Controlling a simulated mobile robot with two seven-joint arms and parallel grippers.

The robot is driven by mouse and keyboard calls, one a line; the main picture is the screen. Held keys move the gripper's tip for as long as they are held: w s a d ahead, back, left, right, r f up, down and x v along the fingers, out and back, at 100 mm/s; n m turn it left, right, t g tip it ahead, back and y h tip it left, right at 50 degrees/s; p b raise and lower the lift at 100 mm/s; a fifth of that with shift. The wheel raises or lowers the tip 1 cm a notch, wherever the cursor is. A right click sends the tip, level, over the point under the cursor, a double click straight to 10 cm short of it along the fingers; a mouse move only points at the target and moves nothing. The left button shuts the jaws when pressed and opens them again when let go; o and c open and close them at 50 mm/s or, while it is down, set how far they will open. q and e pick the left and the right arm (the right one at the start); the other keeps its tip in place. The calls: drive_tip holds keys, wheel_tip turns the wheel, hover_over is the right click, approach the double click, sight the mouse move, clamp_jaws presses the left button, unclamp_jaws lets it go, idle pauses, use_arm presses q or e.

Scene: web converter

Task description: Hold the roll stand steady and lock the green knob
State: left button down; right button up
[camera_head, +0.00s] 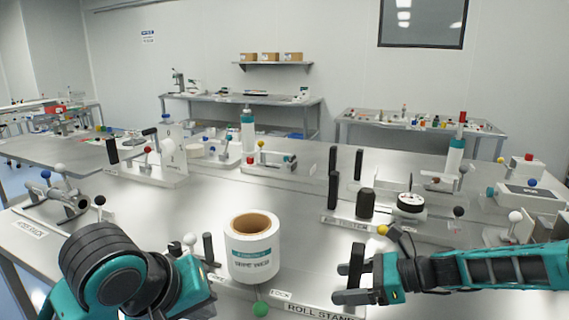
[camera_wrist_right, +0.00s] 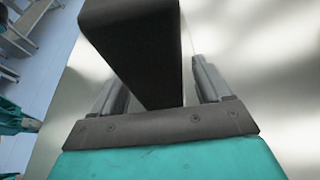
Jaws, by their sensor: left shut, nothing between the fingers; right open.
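The roll stand (camera_head: 312,311) is at the front edge of the table, with a white labelled roll (camera_head: 252,250) upright on it. The green knob (camera_head: 260,309) hangs low in front of the roll, left of the "LOCK" label. My left gripper (camera_head: 192,268) is shut and empty, left of the roll; its tips are partly hidden. My right gripper (camera_head: 352,277) is open, to the right of the roll and apart from the green knob. In the right wrist view a black upright bar (camera_wrist_right: 140,45) stands between or in front of its fingers; I cannot tell if they touch it.
A dark upright handle (camera_head: 208,246) stands just left of the roll. Behind are a dial gauge fixture (camera_head: 410,203) and a lever fixture (camera_head: 150,160). A metal roller fixture (camera_head: 58,198) is at the left.

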drive_tip(key=shift+d+r, duration=0.1)
drive_tip(key=v, duration=1.2)
